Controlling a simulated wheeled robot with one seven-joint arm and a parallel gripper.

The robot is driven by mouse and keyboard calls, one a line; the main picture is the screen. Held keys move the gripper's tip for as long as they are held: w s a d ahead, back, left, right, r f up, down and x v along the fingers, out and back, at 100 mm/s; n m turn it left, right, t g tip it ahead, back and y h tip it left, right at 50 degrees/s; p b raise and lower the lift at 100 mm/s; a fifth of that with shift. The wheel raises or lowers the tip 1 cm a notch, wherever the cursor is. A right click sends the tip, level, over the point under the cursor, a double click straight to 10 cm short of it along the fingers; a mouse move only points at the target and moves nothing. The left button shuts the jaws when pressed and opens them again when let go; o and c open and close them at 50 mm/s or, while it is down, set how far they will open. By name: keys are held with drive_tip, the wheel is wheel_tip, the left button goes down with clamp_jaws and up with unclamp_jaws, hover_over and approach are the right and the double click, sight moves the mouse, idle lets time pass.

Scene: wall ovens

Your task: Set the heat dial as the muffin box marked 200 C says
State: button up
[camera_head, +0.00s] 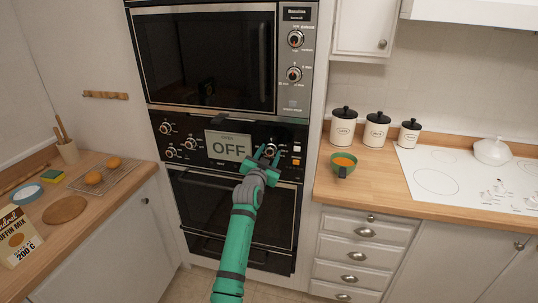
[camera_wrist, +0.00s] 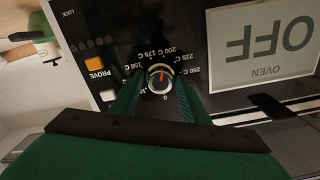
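The muffin box (camera_head: 18,240) stands on the left counter, cut by the picture edge, and shows "200 C". The heat dial (camera_wrist: 160,79) is a round knob on the black oven panel, ringed by temperature marks that appear upside down in the wrist view, including 150, 175, 200 and 225 C, with 0 at the picture's lower side. A red mark shows on the knob; its exact setting is unclear. My gripper (camera_wrist: 158,92) is open, its green fingers on either side of the dial; I cannot tell whether they touch it. The oven display (camera_head: 230,146) reads OFF.
An orange PROVE button (camera_wrist: 95,64) lies beside the dial. More knobs (camera_head: 168,129) sit left of the display. The upper oven (camera_head: 205,55) is above.

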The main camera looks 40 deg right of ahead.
drive_tip(key=shift+o, duration=0.9)
drive_tip(key=shift+a, duration=0.15)
drive_tip(key=v, duration=1)
drive_tip(key=shift+s+a, duration=0.15)
drive_tip(key=shift+s, duration=0.15)
drive_tip(key=shift+f, duration=0.1)
